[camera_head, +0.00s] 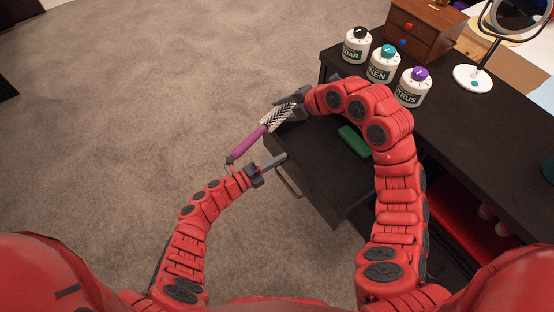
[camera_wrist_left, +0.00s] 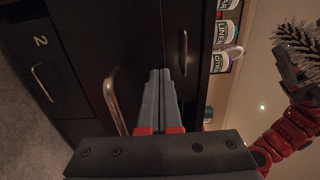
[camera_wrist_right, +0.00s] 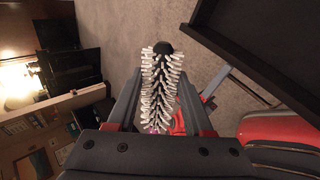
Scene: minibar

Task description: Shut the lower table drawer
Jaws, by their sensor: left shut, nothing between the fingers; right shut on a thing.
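A dark drawer (camera_head: 322,178) stands pulled out from the black table (camera_head: 455,125), with a green object (camera_head: 353,141) inside. Its metal handle (camera_head: 287,183) shows on the front. My left gripper (camera_head: 284,157) is shut and empty, close to the drawer front. In the left wrist view its fingers (camera_wrist_left: 160,74) point at dark fronts, between a large near handle (camera_wrist_left: 114,106) and a smaller handle (camera_wrist_left: 184,52); contact is unclear. My right gripper (camera_head: 291,108) is shut on a brush with a purple handle (camera_head: 249,144); its white bristles show in the right wrist view (camera_wrist_right: 160,90).
Three labelled jars (camera_head: 357,46) stand along the table's edge, beside a small wooden chest (camera_head: 424,27) and a round mirror (camera_head: 473,78). Another front marked "2" (camera_wrist_left: 40,41) has its own handle. The carpet (camera_head: 130,100) at left is clear. My right arm reaches over the table edge.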

